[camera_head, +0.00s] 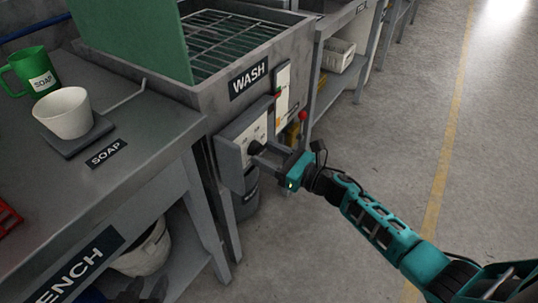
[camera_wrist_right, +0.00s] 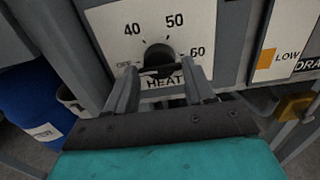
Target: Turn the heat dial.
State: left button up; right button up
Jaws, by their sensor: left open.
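The heat dial is a dark round knob with a bar grip on a pale plate; it shows in the head view (camera_head: 256,148) and the wrist view (camera_wrist_right: 158,57). The plate (camera_wrist_right: 205,20) is marked OFF, 40, 50, 60 and HEAT. My right gripper (camera_head: 264,156) reaches the dial from the front, one finger on each side of its grip, with little or no gap; its fingers also show in the wrist view (camera_wrist_right: 160,76). The knob's pointer setting is unclear. My left gripper (camera_head: 146,289) shows as dark fingers at the bottom edge, open and away from the dial.
The WASH tank (camera_head: 240,55) with a wire rack stands above the dial box. A panel marked LOW (camera_wrist_right: 285,45) is right of the dial. The bench (camera_head: 150,150) at left holds a white cup (camera_head: 66,113) and a green SOAP mug (camera_head: 35,72). Floor at right is clear.

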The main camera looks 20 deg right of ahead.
jog(key=c, duration=0.5)
jog(key=shift+m, duration=0.4)
jog(key=m+p, duration=0.4)
jog(key=m, duration=1.8)
jog(key=shift+m, duration=0.4)
jog(key=o, duration=1)
